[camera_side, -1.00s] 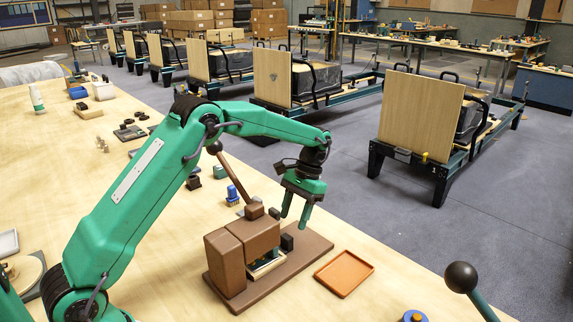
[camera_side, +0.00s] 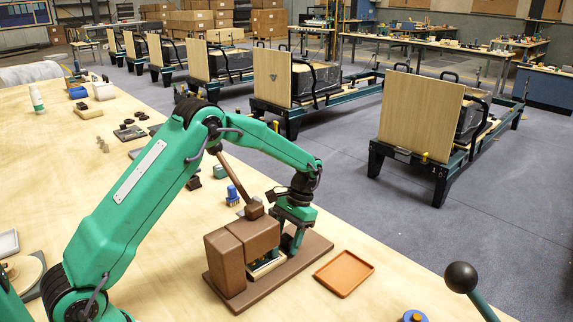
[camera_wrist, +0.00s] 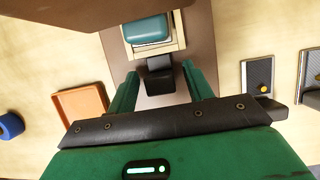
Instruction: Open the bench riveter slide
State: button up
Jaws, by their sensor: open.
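The bench riveter is a brown block (camera_side: 228,258) on a flat brown base plate (camera_side: 235,296), with a lever (camera_side: 233,178) rising from its top. Its slide (camera_side: 264,268) is a cream frame low at the block's front, holding a teal piece (camera_wrist: 147,29) in the wrist view. A black handle (camera_wrist: 160,76) sticks out from the slide. My gripper (camera_side: 292,248) is low over the base plate at the handle. In the wrist view its two green fingers (camera_wrist: 160,88) are open, one on each side of the handle, with gaps showing. The handle is mostly hidden in the side view.
An orange-brown tray (camera_side: 344,274) lies on the bench right of the base plate. A blue round part (camera_side: 414,316) and a black-knobbed lever (camera_side: 462,277) are near the front right. A blue part (camera_side: 232,195) stands behind the riveter.

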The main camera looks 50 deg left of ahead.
grip_shut()
jog(key=shift+w+r, duration=0.15)
jog(key=shift+w, duration=4.7)
grip_release()
jog(key=v, duration=0.7)
jog(key=shift+r, duration=0.25)
